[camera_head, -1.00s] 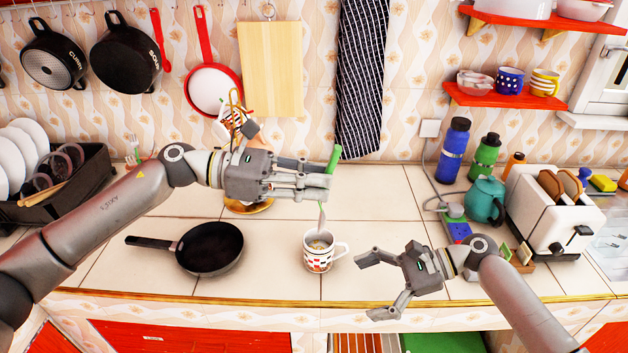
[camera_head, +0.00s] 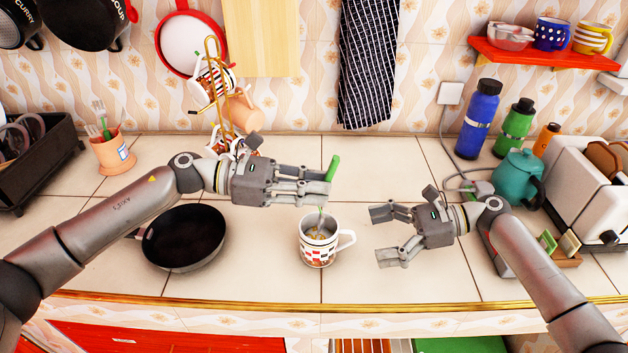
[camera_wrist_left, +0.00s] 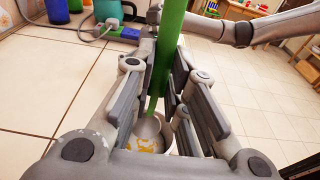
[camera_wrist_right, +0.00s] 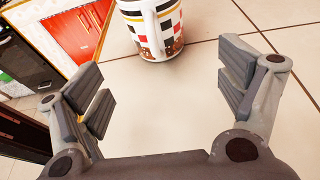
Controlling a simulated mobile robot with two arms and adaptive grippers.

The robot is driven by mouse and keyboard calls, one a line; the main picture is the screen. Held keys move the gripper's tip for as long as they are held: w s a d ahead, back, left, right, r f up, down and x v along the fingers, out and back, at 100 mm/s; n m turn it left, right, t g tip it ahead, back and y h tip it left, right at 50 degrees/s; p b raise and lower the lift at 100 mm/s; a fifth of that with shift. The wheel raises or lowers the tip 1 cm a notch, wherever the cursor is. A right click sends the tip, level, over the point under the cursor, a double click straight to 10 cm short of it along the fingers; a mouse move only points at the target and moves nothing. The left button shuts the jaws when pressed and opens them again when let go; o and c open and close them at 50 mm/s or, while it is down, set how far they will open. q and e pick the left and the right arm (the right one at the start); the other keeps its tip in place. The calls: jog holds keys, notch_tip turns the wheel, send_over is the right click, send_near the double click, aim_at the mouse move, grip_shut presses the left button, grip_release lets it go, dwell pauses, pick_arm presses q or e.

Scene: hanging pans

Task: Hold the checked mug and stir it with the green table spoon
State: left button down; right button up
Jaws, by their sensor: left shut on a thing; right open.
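The checked mug (camera_head: 317,253) stands upright on the tiled counter, its handle to the right. My left gripper (camera_head: 328,188) is above it, shut on the green table spoon (camera_head: 333,167). The spoon hangs upright, its lower end inside the mug's opening; the left wrist view shows the spoon's bowl (camera_wrist_left: 148,128) over the mug's yellowish contents. Whether it touches them I cannot tell. My right gripper (camera_head: 380,236) is open and empty, to the right of the mug handle. In the right wrist view the mug (camera_wrist_right: 153,28) is ahead, beyond the open fingers.
A black frying pan (camera_head: 184,239) lies left of the mug. A golden mug tree (camera_head: 212,85) stands behind my left gripper. A teal kettle (camera_head: 517,180), bottles and a white toaster (camera_head: 590,190) are at the right. The counter in front of the mug is clear.

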aim_at(352, 240)
jog(key=shift+s+a+f, duration=0.1)
jog(key=shift+s+a, duration=0.05)
jog(key=shift+a, duration=0.25)
jog(key=b+x, duration=0.2)
jog(key=x, duration=0.2)
jog(key=shift+a+f, duration=0.15)
jog(key=shift+a, duration=0.2)
jog(key=x, duration=0.1)
jog(key=p+x, duration=0.1)
jog(key=x, duration=0.1)
jog(key=shift+r, duration=0.2)
jog(key=shift+a+f+p, duration=0.2)
jog(key=shift+a+p, duration=0.15)
jog(key=shift+a, duration=0.15)
jog(key=shift+a+f, duration=0.1)
jog(key=c, duration=1)
jog(key=shift+c, duration=0.2)
